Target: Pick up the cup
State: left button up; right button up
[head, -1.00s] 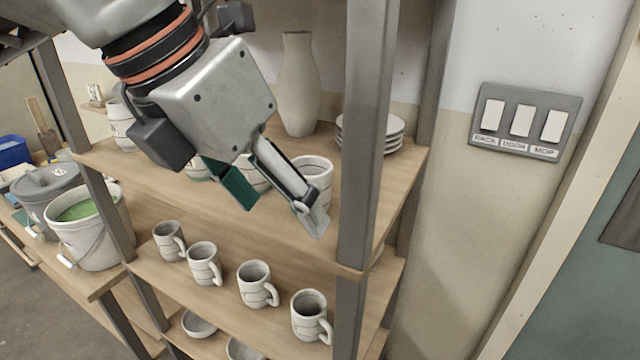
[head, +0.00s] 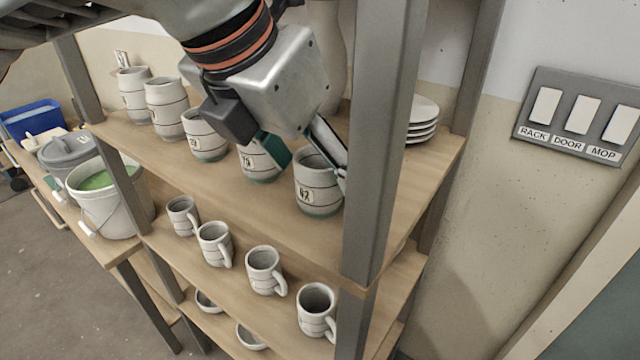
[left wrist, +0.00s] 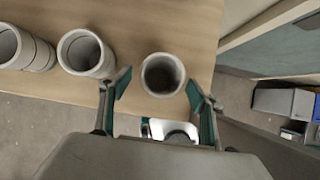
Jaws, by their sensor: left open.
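The rightmost cup (head: 316,188) on the upper shelf is grey-white with dark bands, a "#2"-like label and a greenish base. In the left wrist view the cup (left wrist: 162,90) shows from above between the open fingertips of the left gripper (left wrist: 157,87). I cannot tell whether a finger touches it. Another cup (head: 256,168) stands close to its left, partly hidden by the green-faced finger. My right gripper is not in view.
A metal shelf post (head: 378,150) rises just right of the cup. Stacked plates (head: 422,118) and a partly hidden vase (head: 330,50) stand behind. More cups (head: 205,135) line the upper shelf (head: 250,205) to the left. Handled mugs (head: 264,268) stand below.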

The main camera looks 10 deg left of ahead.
pick_arm(q)
jog(key=x, duration=0.3)
jog(key=shift+d+f, duration=0.1)
jog(key=c, duration=1.4)
jog(key=shift+o, duration=0.3)
